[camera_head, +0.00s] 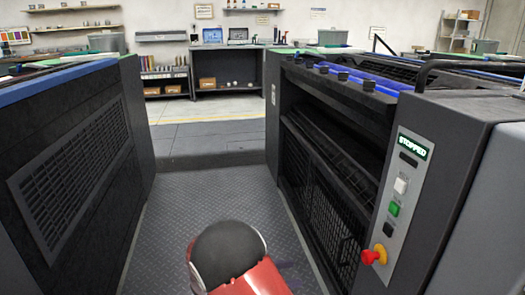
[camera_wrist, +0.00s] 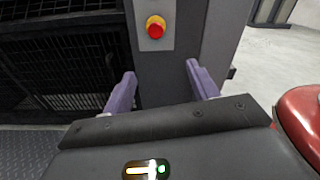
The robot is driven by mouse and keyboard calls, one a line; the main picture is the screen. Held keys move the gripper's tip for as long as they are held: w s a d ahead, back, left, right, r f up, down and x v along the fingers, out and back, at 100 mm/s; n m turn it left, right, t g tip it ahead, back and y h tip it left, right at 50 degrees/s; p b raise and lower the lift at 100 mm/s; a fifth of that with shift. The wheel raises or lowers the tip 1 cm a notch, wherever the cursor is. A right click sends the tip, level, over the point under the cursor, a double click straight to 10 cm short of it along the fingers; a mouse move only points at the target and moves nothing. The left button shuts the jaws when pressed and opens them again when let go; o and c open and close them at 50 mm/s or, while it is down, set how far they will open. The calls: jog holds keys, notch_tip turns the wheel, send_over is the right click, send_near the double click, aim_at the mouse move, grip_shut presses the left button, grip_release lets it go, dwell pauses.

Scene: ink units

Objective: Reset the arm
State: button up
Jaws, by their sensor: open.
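My gripper (camera_wrist: 160,85) shows in the wrist view with its two purple fingers apart and nothing between them. Beyond the fingers is the grey end panel of the right-hand machine, with a red emergency stop button (camera_wrist: 155,27) on a yellow base above the gap. The fingers appear apart from the button. In the head view part of my red and black arm shows at the bottom middle, and the gripper itself is hardly visible there. The same button (camera_head: 374,255) sits low on the control panel (camera_head: 401,200), below a green button, a white switch and a lit "STOPPED" sign (camera_head: 413,146).
A machine (camera_head: 75,160) with a vented side stands on the left, and another (camera_head: 330,150) with blue rollers on the right. A metal-plate aisle (camera_head: 205,200) runs between them, clear ahead of my arm. A bench (camera_head: 228,75) with screens stands at the back.

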jog(key=s+d+r+m+g+y, duration=0.4)
jog(key=s+d+r+m+y, duration=0.4)
jog(key=s+d+m+y, duration=0.15)
jog(key=s+r+m+t+y, duration=0.6)
jog(key=s+r+m+y, duration=0.1)
jog(key=s+m, duration=0.4)
jog(key=shift+s+r+m+t+y, duration=0.3)
jog(key=shift+m+y, duration=0.15)
jog(key=shift+m, duration=0.4)
